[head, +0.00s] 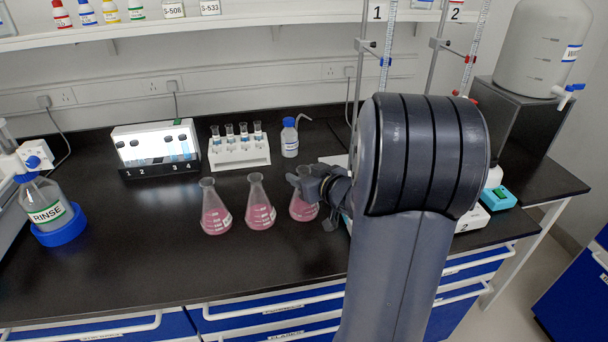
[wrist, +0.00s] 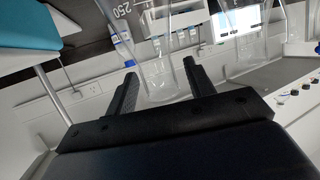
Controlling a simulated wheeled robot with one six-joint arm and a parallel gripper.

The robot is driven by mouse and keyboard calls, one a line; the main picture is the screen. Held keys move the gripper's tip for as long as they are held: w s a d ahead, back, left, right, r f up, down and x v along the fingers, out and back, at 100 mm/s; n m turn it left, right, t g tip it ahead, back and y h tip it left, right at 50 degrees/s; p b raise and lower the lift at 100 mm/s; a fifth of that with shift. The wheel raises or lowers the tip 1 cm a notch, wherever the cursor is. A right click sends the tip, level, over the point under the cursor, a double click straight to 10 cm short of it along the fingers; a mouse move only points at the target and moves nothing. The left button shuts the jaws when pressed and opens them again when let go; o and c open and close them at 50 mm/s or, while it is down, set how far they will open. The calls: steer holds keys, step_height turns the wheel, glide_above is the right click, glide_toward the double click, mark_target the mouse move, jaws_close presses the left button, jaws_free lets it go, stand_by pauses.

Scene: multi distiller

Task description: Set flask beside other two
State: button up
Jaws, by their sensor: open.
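Three conical glass flasks with pink liquid stand upright in a row on the black bench: the left flask (head: 215,212), the middle flask (head: 260,208) and the right flask (head: 303,207). The right flask stands beside the middle one, with a small gap. My gripper (head: 308,186) is at the right flask's upper part, coming from the right and partly covering it. In the wrist view the fingers of my gripper (wrist: 159,66) are apart, with clear glass (wrist: 160,82) showing between them. I cannot tell whether either finger touches the glass.
Behind the flasks stand a white vial rack (head: 240,155), a lit box (head: 157,148) and a wash bottle (head: 289,138). A rinse bottle (head: 46,205) is at the left. Burette stands (head: 435,62) rise behind my arm. The bench front left of the flasks is clear.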

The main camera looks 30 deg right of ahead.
steer(key=p+v, duration=0.1)
steer(key=v, duration=1)
steer(key=shift+s+p, duration=0.25)
steer(key=shift+p, duration=0.1)
